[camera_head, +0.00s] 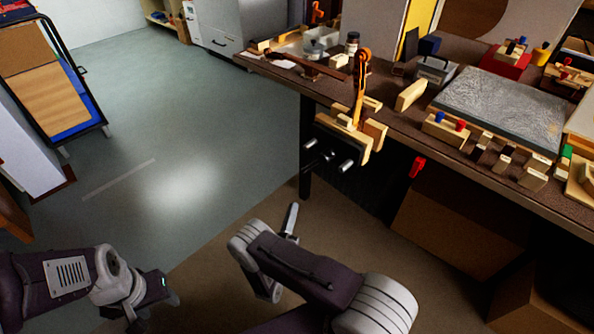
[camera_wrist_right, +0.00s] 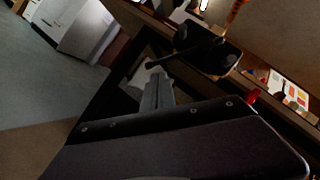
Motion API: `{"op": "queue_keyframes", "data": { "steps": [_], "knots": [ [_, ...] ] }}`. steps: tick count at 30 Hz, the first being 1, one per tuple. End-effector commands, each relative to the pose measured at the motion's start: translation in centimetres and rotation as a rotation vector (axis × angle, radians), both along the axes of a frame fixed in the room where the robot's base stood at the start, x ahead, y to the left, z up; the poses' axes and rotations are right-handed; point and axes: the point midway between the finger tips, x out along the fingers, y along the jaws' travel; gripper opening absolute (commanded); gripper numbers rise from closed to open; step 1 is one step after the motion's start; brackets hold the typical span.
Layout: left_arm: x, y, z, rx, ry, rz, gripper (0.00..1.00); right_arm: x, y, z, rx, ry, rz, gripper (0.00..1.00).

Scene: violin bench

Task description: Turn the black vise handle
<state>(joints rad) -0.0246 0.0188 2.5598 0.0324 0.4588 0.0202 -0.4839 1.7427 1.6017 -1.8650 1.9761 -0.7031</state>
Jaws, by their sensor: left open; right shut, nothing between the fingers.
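The wooden vise (camera_head: 345,138) is fixed to the front edge of the workbench in the head view. Its black handle (camera_head: 326,157) sits on the vise's front face, between two shiny rod ends. My right gripper (camera_head: 290,218) is shut and empty, below and left of the vise in the head view. Its closed fingers (camera_wrist_right: 158,92) point toward the handle; I cannot tell contact. My left gripper (camera_head: 164,292) is open, low at the left, far from the vise.
The workbench (camera_head: 400,125) holds a violin scroll and neck piece (camera_head: 361,75), a grey slab (camera_head: 500,105) and several wooden blocks and tools. A red-handled item (camera_head: 417,167) hangs below its edge. A cart with boards (camera_head: 50,80) stands at left. The floor between is clear.

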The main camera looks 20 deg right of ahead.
Motion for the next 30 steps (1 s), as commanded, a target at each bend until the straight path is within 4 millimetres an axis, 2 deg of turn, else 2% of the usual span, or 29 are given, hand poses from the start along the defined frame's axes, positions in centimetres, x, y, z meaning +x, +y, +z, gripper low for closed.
{"op": "queue_keyframes", "data": {
  "steps": [1, 3, 6, 11, 14, 20, 23, 27, 30],
  "knots": [
    [0.0, 0.0, 2.8, 0.0, 0.0, 0.0, 0.51, -1.5, -1.6, 0.8, -0.025, 0.052, -0.02, 0.0],
    [0.0, 0.0, 3.6, 0.0, 0.0, 0.0, 0.51, -2.8, -2.9, 0.1, -0.045, 0.094, -0.041, 0.0],
    [0.0, 0.0, 3.9, 0.0, 0.0, 0.0, 0.51, -3.4, -3.7, -0.3, -0.053, 0.112, -0.055, 0.0],
    [0.0, 0.0, 3.5, 0.0, 0.001, 0.0, 0.51, -3.2, -3.8, -0.5, -0.05, 0.108, -0.058, 0.0],
    [0.0, 0.0, 3.3, 0.0, 0.001, 0.0, 0.51, -2.5, -4.5, -0.2, -0.049, 0.106, -0.06, 0.0],
    [0.0, 0.0, 2.7, 0.0, 0.001, 0.0, 0.51, 0.3, -7.2, 0.9, -0.047, 0.104, -0.064, 0.0],
    [0.0, 0.0, 1.1, 0.0, 0.0, 0.0, 0.51, 1.9, -8.6, 1.2, -0.047, 0.102, -0.063, 0.0],
    [0.0, 0.0, 0.7, 0.0, 0.001, 0.0, 0.51, 4.0, -10.5, 2.4, -0.049, 0.101, -0.061, 0.0],
    [0.0, 0.0, 0.5, 0.0, 0.001, 0.0, 0.51, 5.5, -10.0, 3.5, -0.049, 0.101, -0.056, 0.0]
  ]
}}
